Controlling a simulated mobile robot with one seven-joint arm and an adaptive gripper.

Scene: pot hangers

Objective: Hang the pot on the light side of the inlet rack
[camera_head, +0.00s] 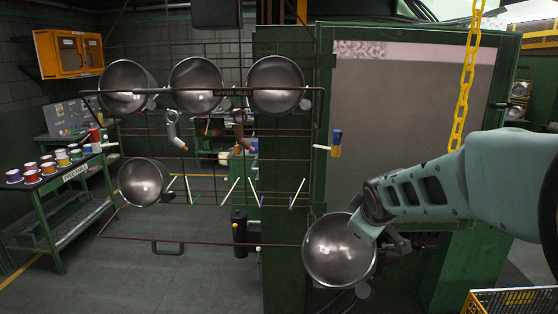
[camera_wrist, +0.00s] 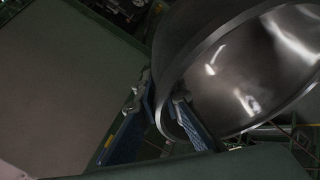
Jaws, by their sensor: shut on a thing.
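My gripper (camera_head: 372,226) is shut on the rim of a round metal pot (camera_head: 335,255). The pot is held up in front of the lower right of the rack, its open side facing the head camera. In the wrist view, the blue fingers of my gripper (camera_wrist: 165,100) close on the near edge of the pot (camera_wrist: 245,70), which fills the upper right. The wire rack (camera_head: 205,42) carries three pots along its upper bar and one pot (camera_head: 143,182) at lower left. Several pale slanted hooks (camera_head: 232,190) show at the rack's lower middle and right.
A large green-framed panel (camera_head: 410,120) stands behind my arm. A yellow chain (camera_head: 466,75) hangs near the arm. A green cart (camera_head: 62,190) with several colored cans stands at left. A yellow basket (camera_head: 515,300) sits at lower right. The floor before the rack is clear.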

